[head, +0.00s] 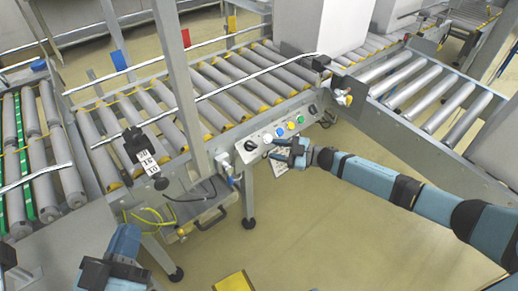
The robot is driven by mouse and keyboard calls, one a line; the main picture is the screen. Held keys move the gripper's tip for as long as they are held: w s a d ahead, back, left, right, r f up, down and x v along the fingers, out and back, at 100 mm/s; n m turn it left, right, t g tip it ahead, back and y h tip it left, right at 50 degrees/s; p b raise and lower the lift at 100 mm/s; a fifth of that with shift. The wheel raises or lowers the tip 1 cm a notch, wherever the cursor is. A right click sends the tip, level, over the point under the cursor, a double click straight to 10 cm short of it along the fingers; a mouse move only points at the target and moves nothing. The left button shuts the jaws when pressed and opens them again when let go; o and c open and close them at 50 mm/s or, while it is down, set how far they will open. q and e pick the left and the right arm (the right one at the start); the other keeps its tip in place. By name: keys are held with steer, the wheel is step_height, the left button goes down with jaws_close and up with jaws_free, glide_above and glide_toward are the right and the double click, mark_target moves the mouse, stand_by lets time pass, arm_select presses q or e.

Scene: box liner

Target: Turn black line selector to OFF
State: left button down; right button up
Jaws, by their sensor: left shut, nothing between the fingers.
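A grey control panel (278,132) on the conveyor's side carries a row of coloured knobs or buttons. A black selector (250,146) is at its left end, and another black knob (312,109) is at its right end. Their pointer positions and labels are too small to read. My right gripper (273,150) is at the panel's lower edge, just right of the left black selector and apart from it. Its dark fingers look spread, with nothing visible between them. My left gripper (94,272) is low at the left, far from the panel, shut and empty; its fingers are hard to make out.
White (267,138), blue (280,131), yellow (291,125) and green (300,119) buttons sit between the black ones. A grey post (177,80) rises left of the panel. Roller conveyors (235,80) run behind, with a large white box (322,30). The floor (300,235) in front is mostly clear.

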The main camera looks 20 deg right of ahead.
mark_target(256, 146)
steer(key=b+x, duration=0.1)
steer(key=x, duration=0.3)
steer(key=shift+w+a, duration=0.15)
steer(key=shift+a, duration=0.1)
steer(key=shift+w+a, duration=0.35)
steer(key=shift+a, duration=0.2)
steer(key=c, duration=0.6)
steer(key=shift+o, duration=0.2)
